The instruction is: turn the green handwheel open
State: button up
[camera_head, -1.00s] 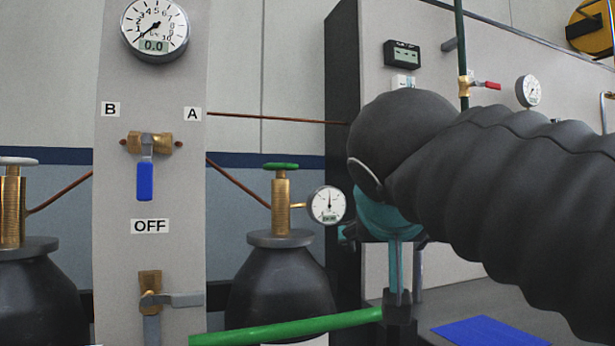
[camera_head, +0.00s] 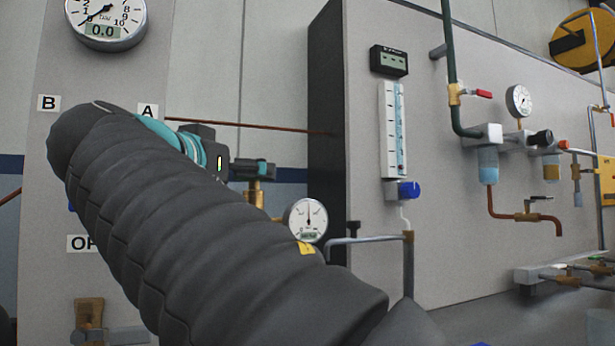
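My gripper (camera_head: 262,170) reaches across from the left at the top of the brass cylinder valve (camera_head: 256,193), where the green handwheel was seen earlier. The handwheel cannot be made out; the dark and teal fingers appear to cover it. The brass stem shows just below the fingers. I cannot tell whether the fingers are open or shut on the wheel. A round white gauge (camera_head: 305,220) sits right of the valve. My dark sleeved arm hides the cylinder below.
A grey panel on the left carries a large gauge (camera_head: 106,20) reading 0.0 and labels A and B. A grey cabinet (camera_head: 365,220) with a flowmeter (camera_head: 394,130) and pipework stands to the right. A bent metal pipe (camera_head: 370,239) is near my arm.

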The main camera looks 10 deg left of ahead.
jog(key=x, duration=0.6)
jog(key=shift+p, duration=0.3)
jog(key=c, duration=1)
